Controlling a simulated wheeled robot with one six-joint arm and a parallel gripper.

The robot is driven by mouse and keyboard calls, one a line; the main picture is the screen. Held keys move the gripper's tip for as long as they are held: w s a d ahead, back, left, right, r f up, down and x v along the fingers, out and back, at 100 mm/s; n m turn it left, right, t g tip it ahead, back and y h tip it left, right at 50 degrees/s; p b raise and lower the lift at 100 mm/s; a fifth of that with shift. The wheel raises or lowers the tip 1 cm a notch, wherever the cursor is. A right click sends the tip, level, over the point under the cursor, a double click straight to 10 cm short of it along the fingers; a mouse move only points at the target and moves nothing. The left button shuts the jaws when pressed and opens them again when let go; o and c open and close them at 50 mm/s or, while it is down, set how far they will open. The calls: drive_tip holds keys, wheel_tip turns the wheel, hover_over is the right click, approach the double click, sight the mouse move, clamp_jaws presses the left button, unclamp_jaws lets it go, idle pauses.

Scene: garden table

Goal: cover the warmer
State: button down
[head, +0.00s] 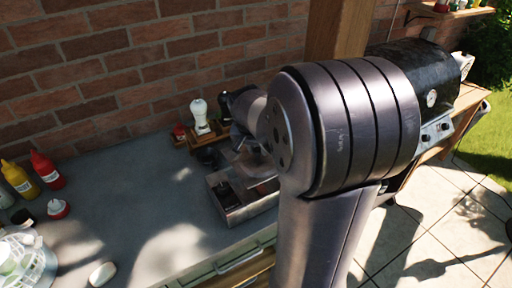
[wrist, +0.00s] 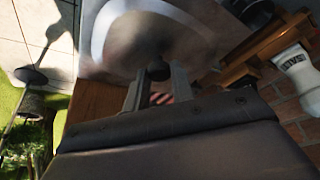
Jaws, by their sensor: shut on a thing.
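The warmer looks to be the low metal box (head: 236,213) on the grey counter in the head view. Its top looks open on the left, with dark shapes inside. In the head view the gripper is largely hidden behind my arm, over the back of the box. A tilted metallic surface (head: 258,168) there may be the lid. I cannot tell whether it touches the box.
A white shaker (head: 199,116) stands in a wooden rack behind the box, near the brick wall. Red (head: 46,170) and yellow (head: 19,179) bottles and a dish rack (head: 24,262) are at the left. A black grill (head: 425,75) is at the right. The counter's middle is mostly clear.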

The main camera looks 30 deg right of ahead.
sight(255, 160)
drive_tip(key=shift+w, duration=0.35)
drive_tip(key=shift+f+b, duration=2.35)
drive_tip(key=shift+f, duration=1)
drive_tip(key=shift+f+b, duration=0.6)
drive_tip(key=shift+f, duration=0.05)
drive_tip(key=c, duration=1.1)
unclamp_jaws()
drive_tip(key=shift+s, duration=0.1)
drive_tip(key=shift+r, duration=0.1)
drive_tip(key=v, duration=1)
drive_tip(key=shift+s+a+r+b, duration=0.1)
drive_tip(key=shift+s+r+b, duration=0.05)
drive_tip(key=shift+r+b, duration=0.2)
